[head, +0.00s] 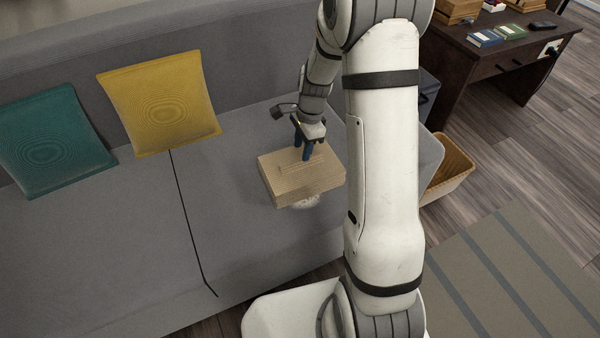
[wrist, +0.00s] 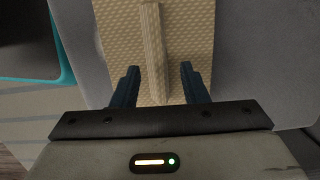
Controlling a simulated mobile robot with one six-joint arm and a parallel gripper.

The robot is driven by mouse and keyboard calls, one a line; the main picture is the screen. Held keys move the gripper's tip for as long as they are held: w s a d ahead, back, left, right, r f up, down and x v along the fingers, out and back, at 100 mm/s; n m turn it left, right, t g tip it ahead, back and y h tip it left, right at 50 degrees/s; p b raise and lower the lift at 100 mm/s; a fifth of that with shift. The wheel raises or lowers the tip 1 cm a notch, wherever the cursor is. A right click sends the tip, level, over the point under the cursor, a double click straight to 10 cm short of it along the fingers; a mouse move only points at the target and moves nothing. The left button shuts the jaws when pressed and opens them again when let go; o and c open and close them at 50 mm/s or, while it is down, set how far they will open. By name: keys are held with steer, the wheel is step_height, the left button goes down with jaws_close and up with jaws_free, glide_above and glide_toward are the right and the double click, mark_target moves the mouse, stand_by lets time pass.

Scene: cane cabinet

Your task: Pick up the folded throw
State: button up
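The folded throw (head: 292,188) is a tan, textured, block-shaped bundle on the grey sofa seat, near its right end. A narrow raised ridge (wrist: 153,50) runs along its top. My gripper (head: 303,155) is over the throw, pointing down at the ridge. In the wrist view my gripper (wrist: 160,70) is open, with one dark blue finger on each side of the ridge and a visible gap to it. I cannot tell whether the fingertips touch the top of the throw.
A yellow cushion (head: 163,100) and a teal cushion (head: 52,142) lean on the sofa back. A dark cord (head: 187,225) crosses the seat. A whitish round patch (head: 305,202) shows at the throw's front edge. A wicker basket (head: 450,170) and a dark desk (head: 500,60) stand right.

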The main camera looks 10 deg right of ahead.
mark_target(301, 168)
steer(key=f, duration=0.1)
steer(key=f+b, duration=0.1)
steer(key=f, duration=0.2)
steer(key=shift+s+a, duration=0.2)
steer(key=shift+s, duration=0.05)
steer(key=shift+r, duration=0.1)
steer(key=shift+c, duration=0.3)
jaws_close()
stand_by(0.6)
